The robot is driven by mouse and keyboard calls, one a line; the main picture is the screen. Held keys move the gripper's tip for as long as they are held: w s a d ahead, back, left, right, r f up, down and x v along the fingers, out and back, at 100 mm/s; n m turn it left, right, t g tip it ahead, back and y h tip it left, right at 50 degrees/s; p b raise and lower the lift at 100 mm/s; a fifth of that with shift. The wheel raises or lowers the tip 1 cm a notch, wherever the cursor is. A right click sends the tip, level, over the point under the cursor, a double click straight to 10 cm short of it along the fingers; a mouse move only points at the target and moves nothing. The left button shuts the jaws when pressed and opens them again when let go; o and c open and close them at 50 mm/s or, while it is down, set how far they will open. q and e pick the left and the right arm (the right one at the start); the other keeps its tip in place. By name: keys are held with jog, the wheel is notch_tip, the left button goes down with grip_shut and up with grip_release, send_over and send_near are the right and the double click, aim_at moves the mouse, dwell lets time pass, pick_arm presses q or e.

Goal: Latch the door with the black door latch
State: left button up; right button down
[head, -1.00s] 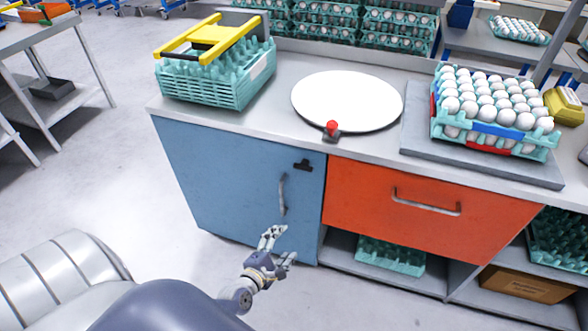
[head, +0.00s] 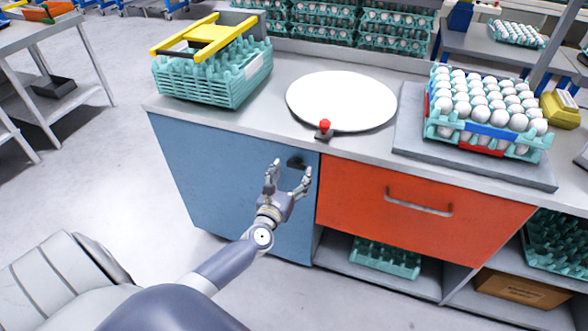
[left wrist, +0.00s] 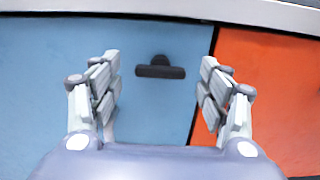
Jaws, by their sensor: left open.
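The black door latch (head: 297,162) is mounted near the top right corner of the blue door (head: 205,180), and the door looks closed. In the left wrist view the latch (left wrist: 160,69) lies level, ahead of and between the fingers. My left gripper (head: 289,172) is open and empty in front of the door, just below the latch. In the left wrist view its fingers (left wrist: 160,85) stand apart on either side of the latch, and no contact shows. The gripper and arm hide the door handle. My right gripper is not in view.
The red drawer (head: 415,195) is beside the door on the right. The counter edge runs above the latch. A red knob (head: 325,126) stands on the counter by a white disc (head: 342,100). A teal crate (head: 215,85) and an egg tray (head: 487,135) stand on the counter.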

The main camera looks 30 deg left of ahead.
aim_at(300, 159)
pick_arm(q)
jog(key=shift+x, duration=1.1)
jog(key=c, duration=1.1)
jog(key=shift+o, duration=0.2)
